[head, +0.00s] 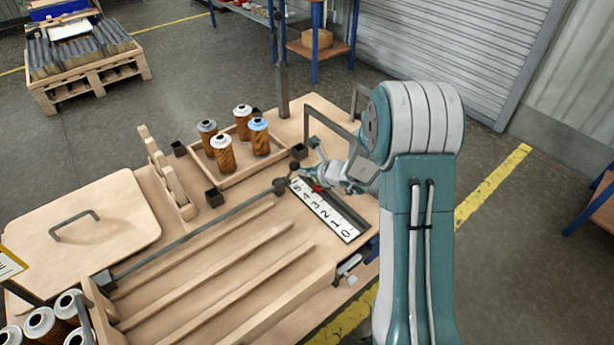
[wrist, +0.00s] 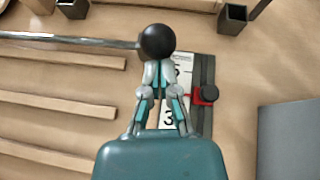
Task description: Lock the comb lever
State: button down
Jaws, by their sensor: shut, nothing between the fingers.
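The comb lever is a long grey metal bar (head: 205,232) running along the wooden comb tray with parallel slats. It also shows in the wrist view (wrist: 70,39), ending at a black ball knob (wrist: 157,42). My gripper (wrist: 158,64) is shut and empty, its fingertips together right at the near side of the knob. I cannot tell whether they touch it. In the head view my gripper (head: 308,173) is at the lever's right end, partly hidden by my arm. A numbered white scale (head: 325,211) lies beside it, with a red pointer and black knob (wrist: 207,95).
A wooden tray (head: 196,158) of several filter cartridges stands behind the lever. Small dark square cups (head: 214,197) and a grey frame (head: 328,122) stand nearby. A lid with a handle (head: 75,226) lies at the left. More cartridges (head: 42,322) are at the front left.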

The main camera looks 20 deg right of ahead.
jog(key=shift+w+a+r+g+h, duration=0.25)
jog(key=shift+w+r+g, duration=0.1)
jog(key=shift+w+g, duration=0.2)
jog(key=shift+w+a+r+g+h, duration=0.2)
jog(key=shift+w+a+r+g, duration=0.1)
jog(key=shift+w+r+g, duration=0.25)
jog(key=shift+w+a+r+g+h, duration=0.25)
jog(key=shift+w+g, duration=0.15)
jog(key=shift+w, duration=0.2)
jog(key=shift+w+a+r, duration=0.15)
jog(key=shift+w+a, duration=0.1)
jog(key=shift+w, duration=0.2)
jog(key=w+a, duration=0.3)
jog(key=w, duration=0.3)
jog(key=shift+w+r, duration=0.15)
jog(key=shift+w, duration=0.25)
